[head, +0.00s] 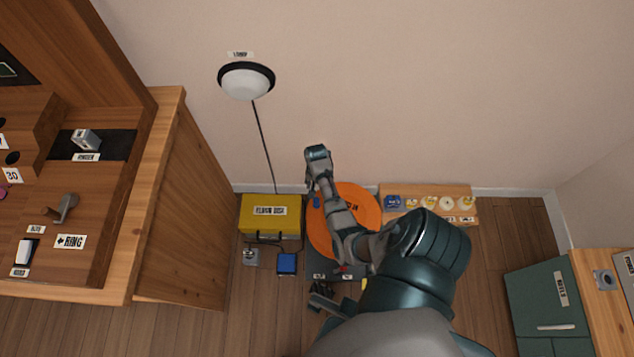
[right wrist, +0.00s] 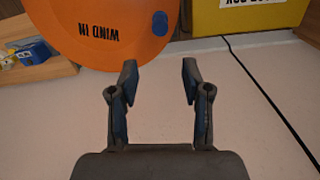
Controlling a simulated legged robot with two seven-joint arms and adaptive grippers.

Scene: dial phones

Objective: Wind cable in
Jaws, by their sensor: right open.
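An orange reel disc (head: 360,205) marked "WIND IN" stands low by the wall, partly hidden by my right arm. It also shows upside down at the top of the right wrist view (right wrist: 100,35). A blue knob (head: 316,202) sits near the disc's left edge; it also shows in the right wrist view (right wrist: 160,22). My right gripper (head: 317,153) is near the wall, beyond the disc's edge. Its fingers (right wrist: 160,75) are apart with nothing between them, short of the knob. A dark, gripper-like shape near my body, perhaps my left gripper (head: 321,290), is too small to read.
A yellow box (head: 270,208) stands left of the disc. A dark cable (head: 263,145) runs from the wall lamp (head: 246,82) down to it. A blue block (head: 287,263) lies in front. A wooden shelf (head: 458,190) with several spools is on the right. A wooden desk (head: 185,200) fills the left.

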